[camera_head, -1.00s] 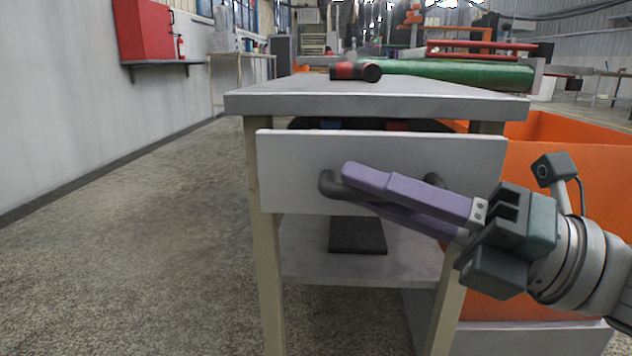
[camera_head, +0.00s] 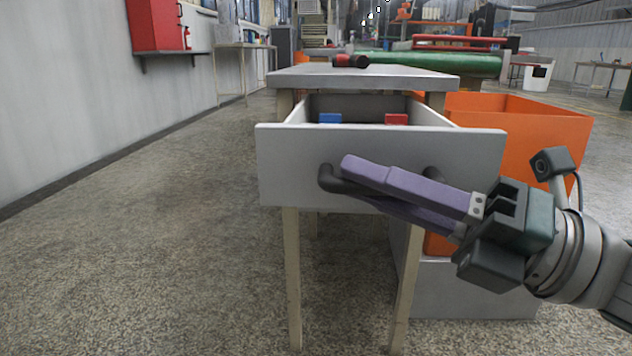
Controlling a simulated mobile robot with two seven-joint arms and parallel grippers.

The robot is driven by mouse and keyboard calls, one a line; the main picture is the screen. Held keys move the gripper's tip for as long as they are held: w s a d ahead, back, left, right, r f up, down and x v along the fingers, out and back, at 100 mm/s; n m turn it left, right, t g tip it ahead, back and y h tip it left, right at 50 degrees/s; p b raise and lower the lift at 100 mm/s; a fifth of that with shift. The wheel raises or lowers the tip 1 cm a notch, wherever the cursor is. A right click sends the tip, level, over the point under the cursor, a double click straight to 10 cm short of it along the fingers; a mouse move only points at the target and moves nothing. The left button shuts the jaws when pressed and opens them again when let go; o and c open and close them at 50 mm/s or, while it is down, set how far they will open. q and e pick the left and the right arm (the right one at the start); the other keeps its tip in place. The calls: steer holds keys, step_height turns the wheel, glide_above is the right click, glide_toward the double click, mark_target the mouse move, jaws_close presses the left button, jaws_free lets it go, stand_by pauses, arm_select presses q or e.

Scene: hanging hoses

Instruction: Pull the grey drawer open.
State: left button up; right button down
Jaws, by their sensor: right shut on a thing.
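The grey drawer (camera_head: 290,185) stands well out from the table, with its inside showing from above. Its dark handle (camera_head: 328,180) is on the front panel and is partly hidden behind my fingers. My right gripper (camera_head: 352,178) comes in from the right, with its purple fingers shut on the handle. A blue item (camera_head: 330,118) and a red item (camera_head: 396,119) show inside the drawer toward the back. My left gripper is not in view.
The grey tabletop (camera_head: 365,77) carries a red and black cylinder (camera_head: 350,61). An orange bin (camera_head: 520,140) stands to the right, close behind my right arm. The floor to the left is clear up to the wall.

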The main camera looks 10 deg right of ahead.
steer(key=shift+w+d, duration=0.1)
steer(key=shift+w, duration=0.1)
steer(key=c, duration=1.1)
jaws_free()
steer(key=shift+s, duration=0.1)
steer(key=p+v, duration=0.1)
steer(key=v, duration=0.9)
steer(key=shift+p, duration=0.35)
